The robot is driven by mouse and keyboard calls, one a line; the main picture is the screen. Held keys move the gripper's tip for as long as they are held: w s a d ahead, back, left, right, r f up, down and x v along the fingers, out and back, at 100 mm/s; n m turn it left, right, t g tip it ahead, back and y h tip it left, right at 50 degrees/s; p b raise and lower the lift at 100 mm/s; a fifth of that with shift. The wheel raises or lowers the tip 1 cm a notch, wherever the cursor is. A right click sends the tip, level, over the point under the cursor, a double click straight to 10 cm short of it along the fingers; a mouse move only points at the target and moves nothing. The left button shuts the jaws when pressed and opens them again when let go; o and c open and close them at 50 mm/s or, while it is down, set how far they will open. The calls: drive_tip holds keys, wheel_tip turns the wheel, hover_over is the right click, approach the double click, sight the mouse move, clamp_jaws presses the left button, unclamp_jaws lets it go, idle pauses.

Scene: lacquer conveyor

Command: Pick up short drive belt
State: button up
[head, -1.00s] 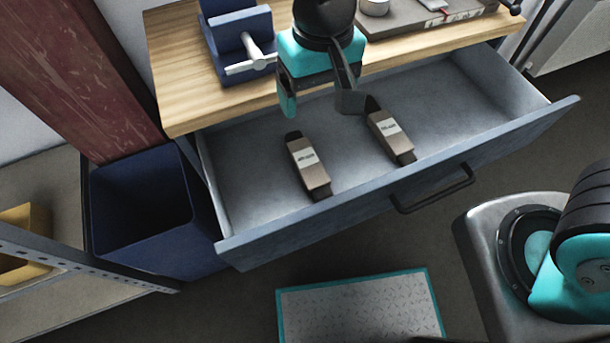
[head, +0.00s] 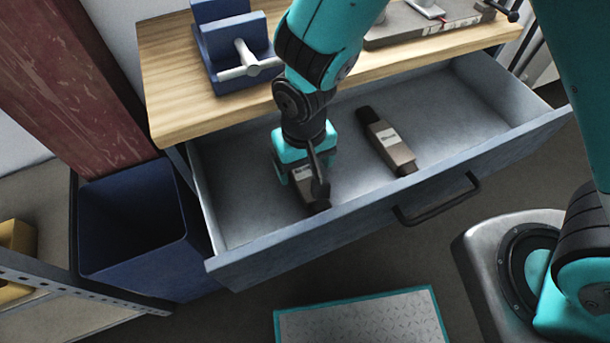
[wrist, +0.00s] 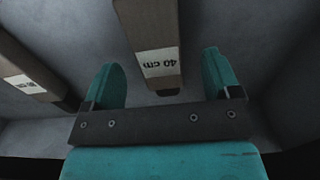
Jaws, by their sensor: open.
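Two brown sleeved belts with dark ends and white labels lie in the open drawer. The left one (head: 303,173) is mostly hidden under my gripper (head: 302,180) in the head view. In the wrist view this belt (wrist: 150,35) has a label reading 40 cm upside down. It lies between and beyond my open fingers (wrist: 160,62), with no clear contact visible. The other belt (head: 385,141) lies apart to the right in the head view. It shows at the left of the wrist view (wrist: 25,65), its label too blurred to read surely.
The grey-blue drawer (head: 440,110) is pulled out, its front wall close to the belts' near ends. The wooden bench top (head: 185,105) with a blue vise (head: 235,55) is behind. A blue bin (head: 130,225) stands at left. The drawer's right side is clear.

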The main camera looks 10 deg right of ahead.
sight(306, 173)
wheel_tip(306, 173, down, 4)
drive_tip(key=shift+d+r, duration=0.1)
drive_tip(key=c, duration=1.1)
drive_tip(key=shift+o, duration=0.2)
drive_tip(key=shift+r, duration=0.15)
